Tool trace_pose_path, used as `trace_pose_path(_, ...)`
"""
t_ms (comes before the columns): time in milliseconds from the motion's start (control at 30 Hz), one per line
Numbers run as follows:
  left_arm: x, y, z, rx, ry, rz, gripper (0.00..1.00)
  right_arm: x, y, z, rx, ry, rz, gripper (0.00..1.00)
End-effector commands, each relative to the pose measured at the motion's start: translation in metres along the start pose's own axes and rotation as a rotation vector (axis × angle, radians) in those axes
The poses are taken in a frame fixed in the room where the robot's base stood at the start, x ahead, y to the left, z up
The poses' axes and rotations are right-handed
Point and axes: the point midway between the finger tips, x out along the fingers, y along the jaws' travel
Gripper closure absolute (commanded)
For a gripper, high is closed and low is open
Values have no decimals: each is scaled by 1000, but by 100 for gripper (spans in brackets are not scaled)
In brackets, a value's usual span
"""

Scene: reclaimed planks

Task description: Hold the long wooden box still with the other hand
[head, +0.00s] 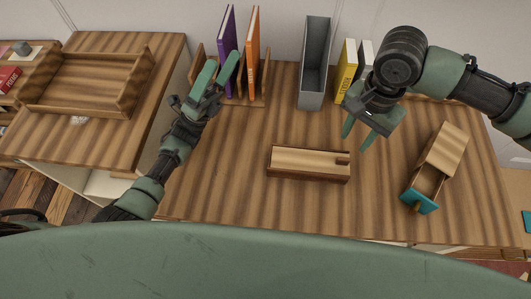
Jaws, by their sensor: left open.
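The long wooden box (305,175) lies on the wooden table at its middle, with a pale top and a small dark knob or notch near its right end. My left gripper (222,60) is open, in front of the upright books at the back left and well apart from the box. My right gripper (356,142) is above the table, up and right of the box's right end. Its two green fingers are apart and nothing shows between them. Neither gripper appears to touch the box.
A wooden box with a teal-fronted drawer (420,202) stands at the right. A grey bin (313,85), a purple book (227,40), an orange book (252,45) and a yellow book (347,68) line the back. A wooden tray (75,110) sits on the left table. The front-left tabletop is clear.

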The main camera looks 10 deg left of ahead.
Motion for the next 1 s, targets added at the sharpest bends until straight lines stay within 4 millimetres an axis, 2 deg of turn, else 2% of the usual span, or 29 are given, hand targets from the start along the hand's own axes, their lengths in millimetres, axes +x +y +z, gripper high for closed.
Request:
trace_pose_path(33, -5, 7, -26, 66, 112, 25, 2, 0, 0, 0, 0, 0, 0, 64)
trace_pose_path(133, -24, 20, -79, 208, 347, 50, 2, 0, 0, 0, 0, 0, 0, 64)
trace_pose_path(200, -44, 27, -113, 300, 508, 46, 2, 0, 0, 0, 0, 0, 0, 64)
trace_pose_path(300, -76, 35, -151, 412, 717, 17, 2, 0, 0, 0, 0, 0, 0, 64)
trace_pose_path(400, -108, 40, -178, 494, 882, -26, 2, 0, 0, 0, 0, 0, 0, 64)
trace_pose_path(500, -132, 43, -194, 547, 998, -66, 2, 0, 0, 0, 0, 0, 0, 64)
trace_pose_path(633, -148, 44, -204, 582, 1074, -99, 2, 0, 0, 0, 0, 0, 0, 64)
trace_pose_path(767, -147, 47, -216, 589, 1090, -108, 2, 0, 0, 0, 0, 0, 0, 64)
trace_pose_path(1000, -128, 54, -247, 589, 1086, -108, 2, 0, 0, 0, 0, 0, 0, 64)
